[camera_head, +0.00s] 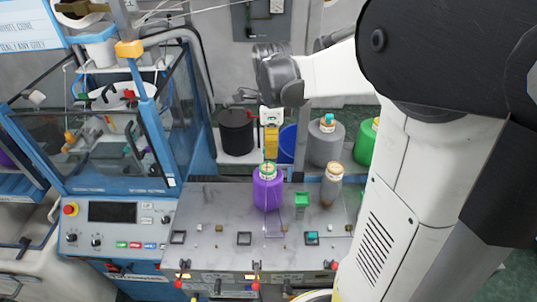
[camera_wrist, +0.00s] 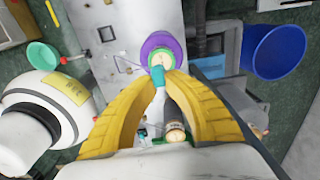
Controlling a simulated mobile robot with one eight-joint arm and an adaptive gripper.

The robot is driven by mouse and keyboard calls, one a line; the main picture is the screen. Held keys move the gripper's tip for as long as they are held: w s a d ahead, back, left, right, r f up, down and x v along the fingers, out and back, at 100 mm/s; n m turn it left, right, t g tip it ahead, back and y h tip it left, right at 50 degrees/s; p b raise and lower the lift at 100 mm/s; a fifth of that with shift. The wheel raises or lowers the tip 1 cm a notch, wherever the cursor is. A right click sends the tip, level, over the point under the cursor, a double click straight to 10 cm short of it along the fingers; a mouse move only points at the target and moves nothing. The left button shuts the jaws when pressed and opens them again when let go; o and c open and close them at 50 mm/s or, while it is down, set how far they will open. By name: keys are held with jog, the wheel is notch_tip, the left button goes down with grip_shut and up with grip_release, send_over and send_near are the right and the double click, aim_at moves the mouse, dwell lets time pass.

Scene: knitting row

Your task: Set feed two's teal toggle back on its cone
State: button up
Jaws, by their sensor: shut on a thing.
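My gripper (camera_head: 271,150) has yellow fingers pointing down, above and just behind the purple cone (camera_head: 267,192) on the grey deck. In the wrist view the fingertips (camera_wrist: 162,76) close in on a small teal piece with a pale end, which looks like the teal toggle (camera_wrist: 158,100). The purple cone (camera_wrist: 176,42) stands just beyond the fingertips, with a green ring and a cream top. Whether the toggle touches the cone top, I cannot tell. In the head view the toggle cannot be made out clearly.
Behind stand a black bucket (camera_head: 236,131), a blue bin (camera_head: 288,143) and a grey cone (camera_head: 325,147). A blue-framed machine (camera_head: 152,100) is at the left.

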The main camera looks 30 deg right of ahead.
aim_at(271, 169)
jog(key=shift+s+f+b, duration=0.15)
jog(key=shift+f+b, duration=0.15)
jog(key=shift+f, duration=0.1)
jog(key=shift+f+b, duration=1.4)
jog(key=shift+f, duration=0.6)
jog(key=shift+f+b, duration=0.3)
jog(key=shift+b, duration=0.05)
grip_shut()
jog(key=o, duration=0.8)
grip_release()
jog(key=shift+c, duration=0.2)
jog(key=shift+r, duration=0.15)
notch_tip(271, 169, up, 12)
jog(key=shift+f, duration=0.1)
